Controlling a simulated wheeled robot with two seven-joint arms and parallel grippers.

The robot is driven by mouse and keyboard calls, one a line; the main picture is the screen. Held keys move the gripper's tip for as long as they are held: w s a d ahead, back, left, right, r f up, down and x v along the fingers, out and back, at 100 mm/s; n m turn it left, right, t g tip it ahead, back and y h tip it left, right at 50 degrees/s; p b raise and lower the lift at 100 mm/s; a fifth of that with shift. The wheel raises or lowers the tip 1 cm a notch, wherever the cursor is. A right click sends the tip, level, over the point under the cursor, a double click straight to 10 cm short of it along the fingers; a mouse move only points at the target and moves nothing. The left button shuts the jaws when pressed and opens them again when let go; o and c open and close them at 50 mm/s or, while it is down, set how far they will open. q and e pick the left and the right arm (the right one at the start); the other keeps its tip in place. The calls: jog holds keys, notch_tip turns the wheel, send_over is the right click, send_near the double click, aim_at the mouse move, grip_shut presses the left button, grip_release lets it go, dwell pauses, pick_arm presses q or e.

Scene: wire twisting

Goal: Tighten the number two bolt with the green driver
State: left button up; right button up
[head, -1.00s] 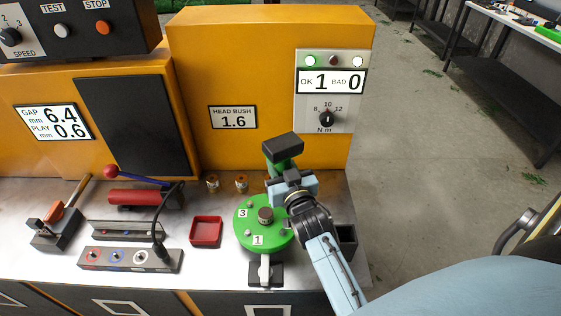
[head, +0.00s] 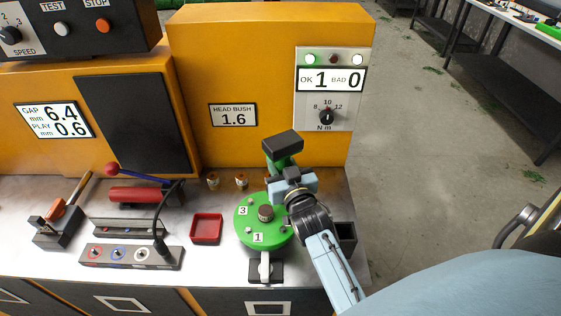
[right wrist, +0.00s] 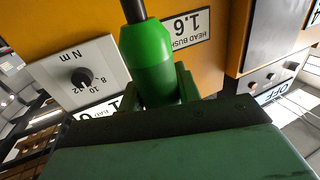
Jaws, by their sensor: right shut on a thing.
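The green driver (head: 285,159) with a black block on top stands above the right part of the round green plate (head: 245,235). My right gripper (head: 284,184) is shut on the driver. In the right wrist view the green driver (right wrist: 147,62) shows close up with its dark shaft. The plate carries labels 1 (head: 258,237) and 3 (head: 243,211), small bolts and a brown central knob (head: 265,213). The number two label and its bolt are hidden behind my gripper and arm, so I cannot tell whether the driver touches the bolt. My left gripper is not in view.
The torque panel (head: 327,118) reads OK 1, BAD 0, its knob near 10 Nm. A red tray (head: 207,229), a socket block (head: 131,256) and a red-handled lever tool (head: 137,194) lie left of the plate. A dark open box (head: 345,238) stands right of my arm.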

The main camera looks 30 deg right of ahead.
jog(key=shift+r+p, duration=0.15)
jog(key=shift+p, duration=0.15)
dwell(0.5)
jog(key=shift+f+b, duration=0.7)
jog(key=shift+f, duration=0.4)
dwell(0.7)
jog(key=shift+f+p, duration=0.2)
jog(key=shift+p, duration=0.1)
dwell(1.0)
jog(key=shift+r, duration=0.1)
notch_tip(320, 180, up, 5)
jog(key=p, duration=0.5)
jog(key=shift+r, duration=0.1)
